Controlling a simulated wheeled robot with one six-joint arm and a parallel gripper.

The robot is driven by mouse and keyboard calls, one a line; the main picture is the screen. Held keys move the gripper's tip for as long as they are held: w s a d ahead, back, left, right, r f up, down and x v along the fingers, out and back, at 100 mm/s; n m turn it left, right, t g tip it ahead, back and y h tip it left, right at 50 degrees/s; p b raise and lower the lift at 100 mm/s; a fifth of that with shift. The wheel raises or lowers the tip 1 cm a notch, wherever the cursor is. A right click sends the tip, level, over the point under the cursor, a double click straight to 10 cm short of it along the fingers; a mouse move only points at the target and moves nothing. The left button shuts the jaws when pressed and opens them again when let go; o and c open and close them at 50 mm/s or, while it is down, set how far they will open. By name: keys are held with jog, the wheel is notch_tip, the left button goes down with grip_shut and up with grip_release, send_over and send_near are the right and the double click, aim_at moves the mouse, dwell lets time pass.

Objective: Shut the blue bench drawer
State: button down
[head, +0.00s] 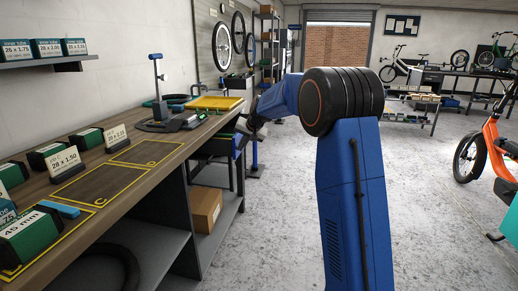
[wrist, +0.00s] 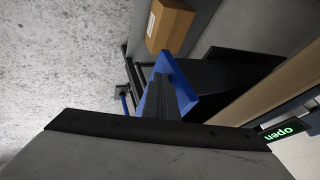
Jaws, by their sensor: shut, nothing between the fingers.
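The blue bench drawer (head: 240,146) shows under the far part of the bench top in the head view, partly hidden by my gripper and arm. In the wrist view its blue front (wrist: 178,72) stands out from the bench, with a dark gap behind it, so it looks open. My gripper (head: 248,128) is at the drawer's outer side in the head view. In the wrist view my gripper's dark fingers (wrist: 161,88) are shut and empty, right at the blue front. I cannot tell whether they touch it.
The wooden bench (head: 150,165) runs along the left, with tyre boxes and a yellow tray (head: 215,102) on top. A cardboard box (head: 205,208) sits on the shelf below; it also shows in the wrist view (wrist: 170,25). The floor right of the bench is clear.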

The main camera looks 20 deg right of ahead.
aim_at(219, 143)
jog(key=w+a, duration=0.2)
jog(key=a, duration=0.1)
jog(key=w+a, duration=0.4)
jog(key=a, duration=0.1)
jog(key=shift+a, duration=0.35)
jog(key=shift+w+a, duration=0.1)
jog(key=shift+a, duration=0.15)
jog(key=shift+a+r, duration=0.1)
